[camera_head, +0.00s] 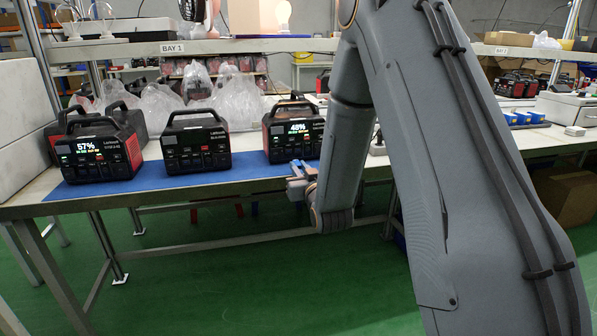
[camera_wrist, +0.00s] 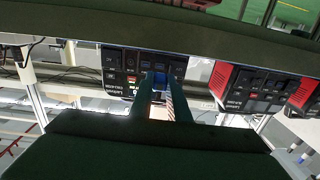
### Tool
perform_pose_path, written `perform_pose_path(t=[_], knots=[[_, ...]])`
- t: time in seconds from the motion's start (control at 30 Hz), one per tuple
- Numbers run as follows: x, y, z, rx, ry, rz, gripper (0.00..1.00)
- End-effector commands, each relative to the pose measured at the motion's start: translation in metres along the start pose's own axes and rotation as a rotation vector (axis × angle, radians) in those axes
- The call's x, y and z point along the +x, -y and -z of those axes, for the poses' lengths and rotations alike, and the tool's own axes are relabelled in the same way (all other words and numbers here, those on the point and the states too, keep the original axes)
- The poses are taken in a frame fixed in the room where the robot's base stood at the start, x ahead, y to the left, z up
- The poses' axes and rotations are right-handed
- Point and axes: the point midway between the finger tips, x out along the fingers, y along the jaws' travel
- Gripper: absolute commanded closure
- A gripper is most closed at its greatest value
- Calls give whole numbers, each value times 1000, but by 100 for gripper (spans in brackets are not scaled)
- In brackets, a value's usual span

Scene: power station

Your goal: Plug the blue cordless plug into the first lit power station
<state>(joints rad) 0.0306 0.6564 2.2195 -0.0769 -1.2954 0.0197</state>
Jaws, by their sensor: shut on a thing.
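Three black power stations stand on a blue mat (camera_head: 245,170) on the bench. The left one (camera_head: 95,155) has a lit display reading 57%. The middle one (camera_head: 195,143) has a dark display. The right one (camera_head: 293,135) has a lit display reading 48%. My gripper (camera_head: 299,176) is just in front of the right station, low at the bench edge. It is shut on the blue plug (camera_head: 297,167). In the wrist view, the blue plug (camera_wrist: 160,84) sits between my fingers (camera_wrist: 160,95), before a station's front panel (camera_wrist: 128,75). Whether it touches the panel is unclear.
A shelf (camera_head: 170,48) labelled BAY 1 runs above the stations. Clear plastic bags (camera_head: 165,103) lie behind them. A white box (camera_head: 15,110) stands at the left. At the right is a tray with blue items (camera_head: 520,118). The mat's front strip is clear.

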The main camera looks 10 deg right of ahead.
Motion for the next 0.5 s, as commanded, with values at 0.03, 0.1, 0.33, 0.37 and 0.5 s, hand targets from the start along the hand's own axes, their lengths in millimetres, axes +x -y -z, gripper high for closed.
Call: perform_pose_path(t=[0.03, 0.1, 0.33, 0.37, 0.5], knots=[[3, 0, 3, 0, -8, 1, 100], [6, -1, 5, 0, -13, 2, 100], [18, 0, 4, 0, -12, 2, 100], [20, 0, 4, 0, -13, 3, 100], [30, 0, 4, 0, -12, 3, 100]])
